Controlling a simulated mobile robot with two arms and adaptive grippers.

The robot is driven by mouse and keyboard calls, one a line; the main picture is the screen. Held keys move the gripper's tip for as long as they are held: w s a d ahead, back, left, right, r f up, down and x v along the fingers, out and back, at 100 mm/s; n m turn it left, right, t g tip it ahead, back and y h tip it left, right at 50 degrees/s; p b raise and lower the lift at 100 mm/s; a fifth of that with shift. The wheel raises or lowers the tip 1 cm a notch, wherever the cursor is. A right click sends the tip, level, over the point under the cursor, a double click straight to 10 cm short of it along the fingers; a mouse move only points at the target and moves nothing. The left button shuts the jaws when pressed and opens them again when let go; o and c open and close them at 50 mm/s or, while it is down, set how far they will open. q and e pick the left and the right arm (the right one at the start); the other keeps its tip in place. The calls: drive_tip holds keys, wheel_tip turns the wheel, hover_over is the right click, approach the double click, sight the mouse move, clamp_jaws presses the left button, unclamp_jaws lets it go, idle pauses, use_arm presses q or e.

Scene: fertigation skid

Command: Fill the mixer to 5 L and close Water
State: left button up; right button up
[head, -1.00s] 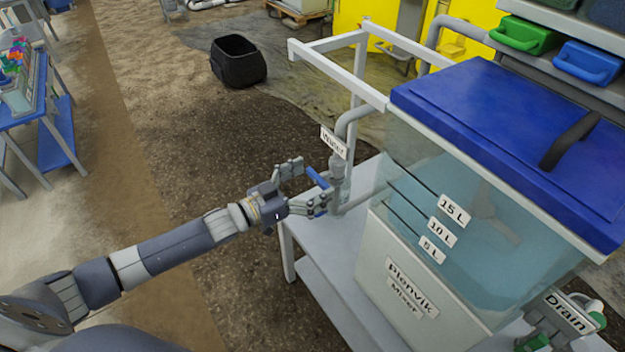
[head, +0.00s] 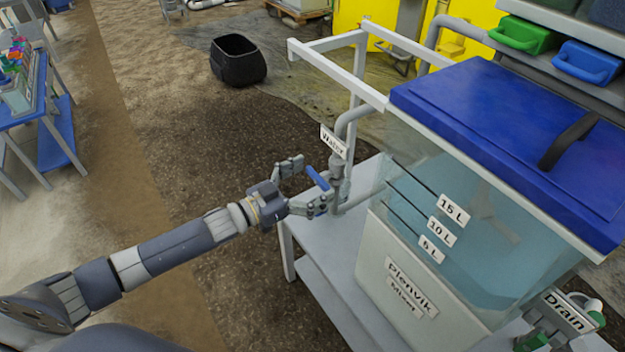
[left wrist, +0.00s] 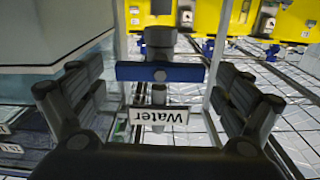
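The mixer tank (head: 400,300) stands on a grey bench under a blue lid, with bluish water behind its clear wall. Its marks read 15 L (head: 453,210), 10 L (head: 441,233) and 5 L (head: 431,250). I cannot read the water surface surely against them. The Water valve's blue handle (head: 317,178) sits on the pipe left of the tank, below the Water label (head: 333,141). In the left wrist view the handle (left wrist: 160,72) lies crosswise to its pipe. My left gripper (head: 305,184) is open, one finger on each side of the handle, gaps showing. My right gripper is out of view.
The Drain label (head: 563,312) and a green handle (head: 532,342) are at the tank's lower right. A white frame (head: 345,75) rises behind the Water pipe. A black bin (head: 238,60) stands on the floor; open floor lies left of the bench.

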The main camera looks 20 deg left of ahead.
use_arm(q)
drive_tip(key=v, duration=1.2)
idle(2.0)
drive_tip(key=s+a+f+n+g+y, duration=0.15)
drive_tip(key=a+f+y, duration=0.3)
drive_tip(key=f, duration=0.75)
drive_tip(key=s+a+f+n+y, duration=0.1)
drive_tip(key=a+f+n+y, duration=0.3)
drive_tip(key=f, duration=0.9)
drive_tip(key=s+a+f+g+y, duration=0.2)
drive_tip(key=s+f+g, duration=0.1)
drive_tip(key=s+f, duration=0.55)
drive_tip(key=s+d+f+g, duration=0.3)
drive_tip(key=s+f, duration=0.3)
drive_tip(key=s, duration=0.4)
drive_tip(key=s+d+f+g, duration=0.2)
drive_tip(key=s+d+f, duration=0.3)
drive_tip(key=s, duration=0.5)
drive_tip(key=s+d+f+g, duration=0.3)
drive_tip(key=s+d+f, duration=0.1)
drive_tip(key=s+f, duration=0.4)
drive_tip(key=shift+s+f+g, duration=0.35)
drive_tip(key=shift+s+f, duration=0.05)
drive_tip(key=shift+s, duration=0.5)
